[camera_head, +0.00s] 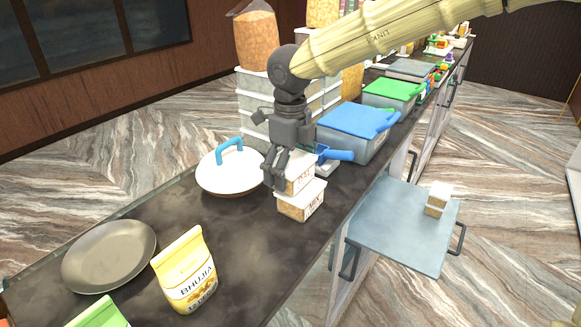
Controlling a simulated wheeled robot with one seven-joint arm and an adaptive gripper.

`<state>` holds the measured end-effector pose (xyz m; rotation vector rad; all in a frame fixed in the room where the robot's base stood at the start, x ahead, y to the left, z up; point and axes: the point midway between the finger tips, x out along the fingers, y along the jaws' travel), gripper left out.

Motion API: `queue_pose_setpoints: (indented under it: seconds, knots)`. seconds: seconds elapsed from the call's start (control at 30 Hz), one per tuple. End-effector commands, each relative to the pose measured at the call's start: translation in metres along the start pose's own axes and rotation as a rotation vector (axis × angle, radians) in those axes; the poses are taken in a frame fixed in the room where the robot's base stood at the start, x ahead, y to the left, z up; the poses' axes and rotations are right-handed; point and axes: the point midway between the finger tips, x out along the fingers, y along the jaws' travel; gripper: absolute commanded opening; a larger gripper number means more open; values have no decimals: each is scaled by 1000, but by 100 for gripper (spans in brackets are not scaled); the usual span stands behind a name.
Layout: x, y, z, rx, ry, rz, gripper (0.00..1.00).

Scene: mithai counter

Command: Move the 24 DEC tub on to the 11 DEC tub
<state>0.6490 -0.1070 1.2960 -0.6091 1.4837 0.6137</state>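A small clear tub (300,181) with a white lid and dark lettering on its label sits at my gripper. Right below it is a similar tub (301,204) with a white lid and a label, standing on the dark counter. I cannot read a date on either label, so I cannot tell which is 24 DEC or 11 DEC. The upper tub appears on or just above the lower one. My gripper (277,182) points down at the upper tub's left side and hides part of it. Whether its fingers grip the tub is unclear.
A white-lidded pan (231,172) with a blue handle, a blue-lidded bin (357,133) and a blue scoop (335,154) are close by. A dark plate (108,256) and a Bhujia packet (186,272) stand nearer.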

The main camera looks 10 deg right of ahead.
Motion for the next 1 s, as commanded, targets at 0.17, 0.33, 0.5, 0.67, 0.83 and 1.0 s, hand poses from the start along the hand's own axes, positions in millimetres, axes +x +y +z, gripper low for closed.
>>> queue_pose_setpoints:
  seconds: [0.17,0.33,0.5,0.67,0.83,1.0]
  knots:
    - [0,0,0,0,0,0,100]
    - [0,0,0,0,0,0,100]
    - [-7,0,0,0,-2,-1,100]
    - [-27,-1,1,1,-3,-2,100]
    - [-59,0,1,1,-5,-1,100]
    - [-90,0,1,1,-4,-1,100]
